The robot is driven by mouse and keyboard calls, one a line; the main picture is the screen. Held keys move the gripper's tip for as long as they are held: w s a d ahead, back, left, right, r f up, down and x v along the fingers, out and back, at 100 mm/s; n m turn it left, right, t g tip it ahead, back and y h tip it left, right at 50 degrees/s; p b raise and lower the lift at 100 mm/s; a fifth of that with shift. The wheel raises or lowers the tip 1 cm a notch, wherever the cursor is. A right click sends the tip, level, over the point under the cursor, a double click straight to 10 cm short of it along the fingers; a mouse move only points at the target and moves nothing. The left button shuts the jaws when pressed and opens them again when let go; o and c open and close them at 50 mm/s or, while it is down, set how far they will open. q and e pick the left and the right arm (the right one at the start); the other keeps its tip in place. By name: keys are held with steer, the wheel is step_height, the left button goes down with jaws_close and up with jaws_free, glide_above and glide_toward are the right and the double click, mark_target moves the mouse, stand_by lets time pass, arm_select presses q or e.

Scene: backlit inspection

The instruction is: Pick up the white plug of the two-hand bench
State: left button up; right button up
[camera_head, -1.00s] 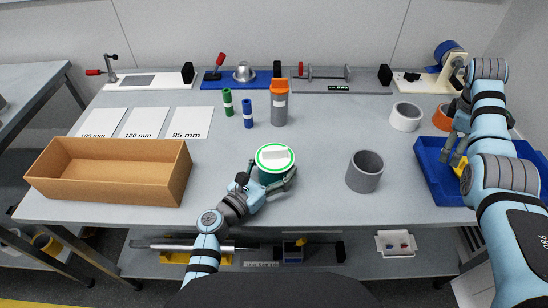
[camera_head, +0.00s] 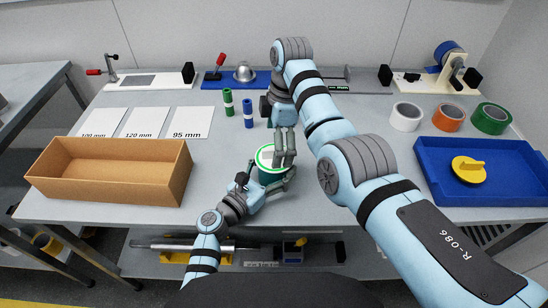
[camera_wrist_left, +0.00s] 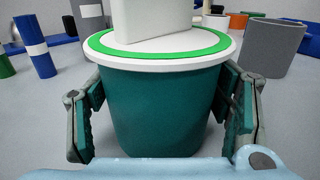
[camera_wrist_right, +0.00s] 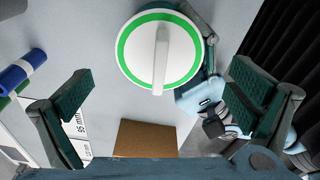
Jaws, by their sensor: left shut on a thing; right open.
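The white plug (camera_head: 264,157) has a round white top with a green ring and an upright white grip bar. It sits in the mouth of a dark green cup (camera_wrist_left: 165,110). My left gripper (camera_head: 272,180) is shut on the cup's sides, low on the bench. My right gripper (camera_head: 284,152) points down over the plug, open. In the right wrist view the plug (camera_wrist_right: 159,52) lies ahead between the spread fingers, its bar clear of both pads.
An open cardboard box (camera_head: 105,190) is at left. A blue tray (camera_head: 510,190) with a yellow knobbed disc (camera_head: 468,168) is at right. White, orange and green rings lie behind it. A grey cylinder (camera_wrist_left: 273,45) stands near the cup; my right arm hides it in the head view.

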step_height(320, 180, down, 3)
steer(key=shift+a+r, duration=0.1)
steer(key=shift+a, duration=0.05)
steer(key=c, duration=1.5)
steer(key=shift+s, duration=0.15)
steer(key=c, duration=0.5)
steer(key=shift+o, duration=0.2)
